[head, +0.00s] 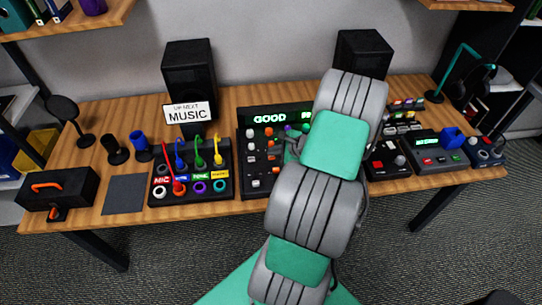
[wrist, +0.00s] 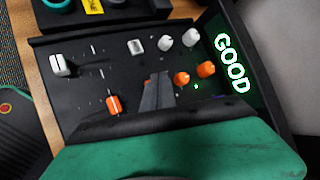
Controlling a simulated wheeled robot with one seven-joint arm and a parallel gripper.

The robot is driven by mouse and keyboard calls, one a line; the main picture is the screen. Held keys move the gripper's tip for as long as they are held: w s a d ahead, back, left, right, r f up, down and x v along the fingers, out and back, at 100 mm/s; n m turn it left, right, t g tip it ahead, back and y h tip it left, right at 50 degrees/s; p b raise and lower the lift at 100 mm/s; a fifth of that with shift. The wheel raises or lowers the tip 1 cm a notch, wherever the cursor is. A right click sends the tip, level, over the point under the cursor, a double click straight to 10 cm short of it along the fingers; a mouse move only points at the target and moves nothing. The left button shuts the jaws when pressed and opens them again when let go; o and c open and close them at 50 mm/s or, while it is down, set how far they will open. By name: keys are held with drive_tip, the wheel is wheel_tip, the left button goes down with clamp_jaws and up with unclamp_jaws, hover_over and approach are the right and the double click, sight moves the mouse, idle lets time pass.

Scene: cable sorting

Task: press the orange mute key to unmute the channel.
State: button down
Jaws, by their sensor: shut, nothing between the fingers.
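The mixer (head: 257,192) stands at the middle of the desk. In the wrist view its panel (wrist: 90,85) shows an orange channel strip with two orange knobs (wrist: 206,69) and an orange fader cap (wrist: 113,105). The orange mute key itself is not visible there; my gripper (wrist: 154,80) covers the panel between the orange knobs and fader. My gripper is shut and empty, its fingers pointing at the panel; I cannot tell whether they touch it. A small green light (wrist: 196,86) glows beside the orange knobs. In the head view my gripper (head: 289,150) is over the mixer, partly hidden by my arm.
A white strip with knobs (wrist: 190,37), a square white key (wrist: 136,46) and a fader (wrist: 60,65) lies beside the orange one. The mixer's display (head: 271,119) reads GOOD. A cable box (head: 192,192) stands left; more devices (head: 437,158) stand right.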

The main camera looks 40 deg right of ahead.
sight(274, 158)
wheel_tip(274, 158, up, 6)
drive_tip(key=p, duration=0.4)
drive_tip(key=shift+p, duration=0.4)
drive_tip(key=w+a+r+n+g, duration=0.3)
drive_tip(key=w+a+r+n, duration=0.1)
drive_tip(key=a+r+n, duration=0.9)
drive_tip(key=s+a+r+n, duration=0.5)
drive_tip(key=a+n, duration=0.1)
drive_tip(key=a, duration=0.2)
drive_tip(key=s+a+r+n+g+h, duration=0.1)
drive_tip(key=s+a+r+n, duration=0.4)
drive_tip(key=a, duration=0.4)
drive_tip(key=shift+s+a+r+n+g, duration=0.3)
drive_tip(key=shift+s+r+n, duration=0.1)
drive_tip(key=shift+s, duration=0.35)
